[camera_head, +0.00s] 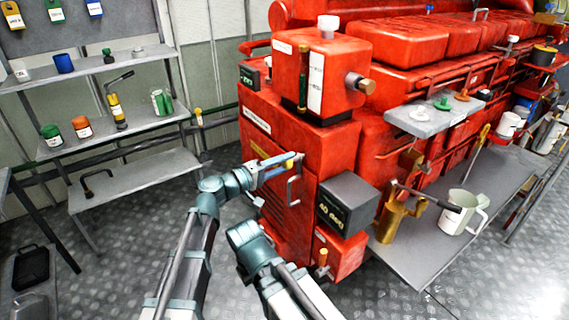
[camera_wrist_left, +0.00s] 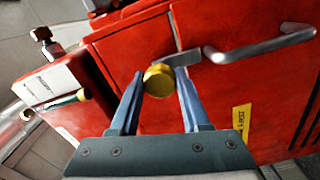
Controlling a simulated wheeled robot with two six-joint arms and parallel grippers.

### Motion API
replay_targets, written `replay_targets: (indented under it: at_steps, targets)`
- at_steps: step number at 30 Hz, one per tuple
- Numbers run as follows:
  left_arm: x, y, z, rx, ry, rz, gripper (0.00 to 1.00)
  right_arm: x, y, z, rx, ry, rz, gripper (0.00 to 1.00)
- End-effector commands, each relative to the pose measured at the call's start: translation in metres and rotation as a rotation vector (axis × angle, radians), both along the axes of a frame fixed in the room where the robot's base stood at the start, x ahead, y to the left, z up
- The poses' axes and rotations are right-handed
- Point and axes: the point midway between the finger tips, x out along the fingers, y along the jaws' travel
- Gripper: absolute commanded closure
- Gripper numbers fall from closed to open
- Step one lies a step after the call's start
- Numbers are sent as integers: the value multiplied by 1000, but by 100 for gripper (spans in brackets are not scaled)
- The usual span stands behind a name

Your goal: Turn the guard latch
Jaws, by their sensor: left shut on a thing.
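The guard latch has a round yellow knob and a short grey metal arm (camera_wrist_left: 182,58) on the red panel of the machine. The yellow knob (camera_wrist_left: 158,79) also shows in the head view (camera_head: 289,164). My left gripper (camera_head: 284,167) reaches the panel from the left and is shut on the knob. In the left wrist view, its two blue fingers (camera_wrist_left: 158,92) stand on either side of the knob. A grey bar handle (camera_wrist_left: 262,46) is fixed beside the latch, and it shows just below it in the head view (camera_head: 293,191). My right gripper is not in view.
A dark box (camera_head: 348,204) juts out right of the panel. A grey bench (camera_head: 420,258) with a brass pump (camera_head: 394,215) and a pale jug (camera_head: 463,212) stands farther right. Shelves (camera_head: 110,138) with cans stand at left. Open floor lies between.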

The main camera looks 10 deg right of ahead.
Motion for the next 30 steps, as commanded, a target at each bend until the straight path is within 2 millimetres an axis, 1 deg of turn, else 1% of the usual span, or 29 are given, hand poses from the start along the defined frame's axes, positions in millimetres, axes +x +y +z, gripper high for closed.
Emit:
replay_targets:
  at_steps: [9,10,14,15,24,26,30]
  targets:
    - [-1,0,-1,6,-4,-2,100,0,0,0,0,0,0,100]
    - [-1,0,-1,6,-4,-2,48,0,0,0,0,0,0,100]
    - [-1,0,-1,5,-3,-1,25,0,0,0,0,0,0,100]
    - [-1,0,-1,4,-3,-1,24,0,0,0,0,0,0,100]
    - [-1,3,0,2,-1,-1,24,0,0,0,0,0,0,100]
    - [-3,7,0,2,-2,0,24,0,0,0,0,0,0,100]
    - [-13,29,0,2,-1,2,24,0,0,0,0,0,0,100]
